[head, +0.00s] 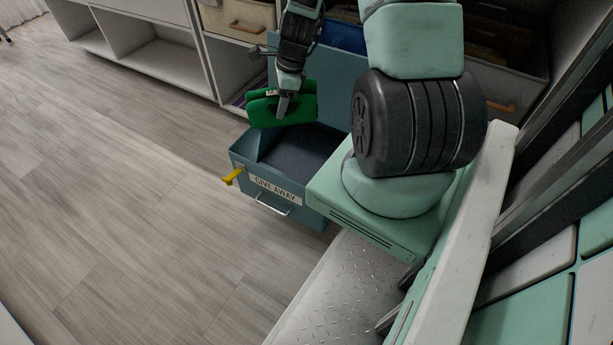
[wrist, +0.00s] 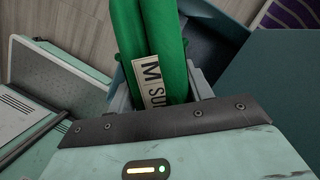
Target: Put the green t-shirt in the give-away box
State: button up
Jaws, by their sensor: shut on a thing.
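The green t-shirt (head: 270,108) is a folded bundle held in my gripper (head: 283,103). In the wrist view the shirt (wrist: 171,42) fills the space between the fingers, and a pale label with letters including "M" (wrist: 153,80) shows on it. The give-away box (head: 240,158) is a blue-green open box with a "GIVE AWAY" label and a dark inside. My gripper and the shirt are above the box, over its back left part in the head view. Part of the box is hidden behind my arm.
A yellow thing (head: 233,177) sticks out at the box's front left corner. White cubby shelving (head: 150,45) stands behind, with a beige bin (head: 240,18) in one cubby. A blue-green panel (head: 335,82) rises behind the box. The wooden floor (head: 110,190) at left is clear.

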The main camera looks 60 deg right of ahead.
jog(key=s+d+f+m+b, duration=0.1)
jog(key=d+f+m+b, duration=0.2)
jog(key=f+b, duration=1.15)
jog(key=b, duration=0.6)
send_over(295, 175)
jog(key=shift+t+h, duration=0.3)
notch_tip(295, 175, down, 13)
jog(key=shift+s+r, duration=0.1)
jog(key=shift+r, duration=0.15)
jog(key=o, duration=1)
jog(key=shift+o, duration=0.2)
